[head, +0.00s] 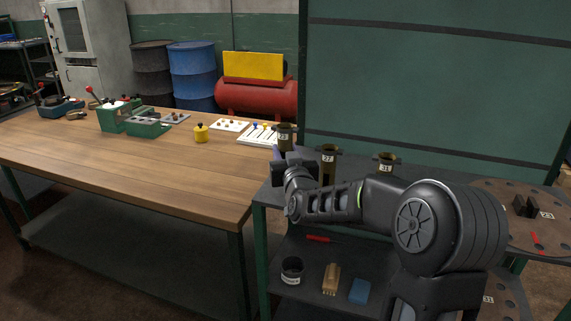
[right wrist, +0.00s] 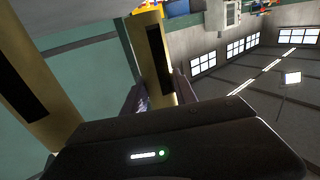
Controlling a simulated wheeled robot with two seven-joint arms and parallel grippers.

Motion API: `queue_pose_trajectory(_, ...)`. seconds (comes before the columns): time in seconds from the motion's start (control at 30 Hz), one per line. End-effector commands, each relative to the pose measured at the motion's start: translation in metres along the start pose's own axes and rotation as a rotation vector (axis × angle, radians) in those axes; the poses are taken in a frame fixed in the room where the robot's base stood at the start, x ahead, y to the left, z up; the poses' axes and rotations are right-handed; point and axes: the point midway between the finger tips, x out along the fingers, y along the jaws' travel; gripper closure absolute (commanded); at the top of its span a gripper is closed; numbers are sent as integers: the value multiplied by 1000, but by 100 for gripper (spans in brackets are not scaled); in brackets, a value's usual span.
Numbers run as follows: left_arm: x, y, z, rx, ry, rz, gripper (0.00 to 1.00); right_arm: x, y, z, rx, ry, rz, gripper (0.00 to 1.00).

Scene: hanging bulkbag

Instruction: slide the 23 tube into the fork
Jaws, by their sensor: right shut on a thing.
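A brass tube with a dark collar (head: 286,137) stands upright at the left end of the row; its small label is hard to read. My right gripper (head: 285,160) is at this tube, with its fingers partly hidden by my wrist. In the right wrist view the gripper (right wrist: 158,95) is shut on a brass tube (right wrist: 146,35) with a dark slot. A dark fork (head: 525,206) stands on the round plate at the far right, beside a label that seems to read 23. My left gripper is not in view.
A tube marked 27 or 22 (head: 328,155) and one marked 31 (head: 386,162) stand close to the right of the held tube. My right arm covers part of the dark shelf. A wooden workbench (head: 130,160) with small fixtures lies left. A green panel (head: 430,80) rises behind.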

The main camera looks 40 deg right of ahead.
Motion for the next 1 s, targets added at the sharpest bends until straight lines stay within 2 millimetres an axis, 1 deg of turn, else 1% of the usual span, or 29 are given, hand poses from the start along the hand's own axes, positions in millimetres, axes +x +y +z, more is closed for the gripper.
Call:
queue_pose_trajectory(0.03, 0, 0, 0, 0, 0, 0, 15, 0, 0, 10, 0, -3, 1, 100)
queue_pose_trajectory(0.1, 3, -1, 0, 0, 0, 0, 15, 0, 0, 22, 0, -3, 0, 100)
queue_pose_trajectory(0.2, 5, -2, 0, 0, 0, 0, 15, 0, 0, 33, 0, -1, 0, 100)
queue_pose_trajectory(0.5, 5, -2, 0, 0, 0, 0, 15, 0, 0, 34, 1, 2, 0, 100)
queue_pose_trajectory(0.67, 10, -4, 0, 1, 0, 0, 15, 0, 0, 38, 1, 2, 0, 100)
queue_pose_trajectory(0.7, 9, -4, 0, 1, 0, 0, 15, 0, 0, 38, 1, -1, 0, 64)
queue_pose_trajectory(0.93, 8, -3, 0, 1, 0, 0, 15, 0, 0, 38, 1, -1, 0, 45)
queue_pose_trajectory(1.0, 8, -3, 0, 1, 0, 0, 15, 0, 0, 38, 1, -1, 0, 45)
